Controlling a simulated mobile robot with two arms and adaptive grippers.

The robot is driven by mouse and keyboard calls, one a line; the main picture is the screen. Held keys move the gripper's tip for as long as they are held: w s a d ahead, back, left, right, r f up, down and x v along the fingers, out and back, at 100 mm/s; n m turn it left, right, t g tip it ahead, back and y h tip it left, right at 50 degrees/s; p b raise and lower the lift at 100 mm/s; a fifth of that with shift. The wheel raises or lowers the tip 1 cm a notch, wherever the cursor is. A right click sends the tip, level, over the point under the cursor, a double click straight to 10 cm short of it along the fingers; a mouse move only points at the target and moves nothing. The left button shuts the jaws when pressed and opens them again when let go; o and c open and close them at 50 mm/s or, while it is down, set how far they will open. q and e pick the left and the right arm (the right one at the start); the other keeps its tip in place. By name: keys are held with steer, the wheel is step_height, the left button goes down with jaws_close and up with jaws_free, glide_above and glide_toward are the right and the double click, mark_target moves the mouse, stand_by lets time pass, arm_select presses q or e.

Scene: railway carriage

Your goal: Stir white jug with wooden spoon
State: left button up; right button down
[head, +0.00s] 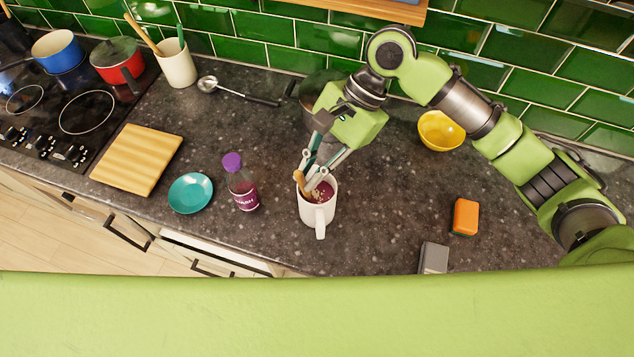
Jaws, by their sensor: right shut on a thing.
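The white jug (317,212) stands upright on the dark counter near its front edge, its handle toward me. Dark reddish contents with pale bits show inside it. The wooden spoon (299,177) is tilted with its lower part inside the jug; its lower end is hidden. My right gripper (312,178) is right above the jug's mouth, shut on the wooden spoon, its fingertips close to the rim. My left gripper is not in the head view.
A yellow bowl (441,131), an orange sponge (465,217) and a grey block (433,258) are right. A ladle (235,91) lies behind.

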step_height(320, 180, up, 16)
steer(key=d, duration=0.1)
steer(key=shift+s+d+f, duration=0.15)
steer(key=shift+d+f, duration=0.1)
steer(key=shift+d, duration=0.05)
stand_by(2.9)
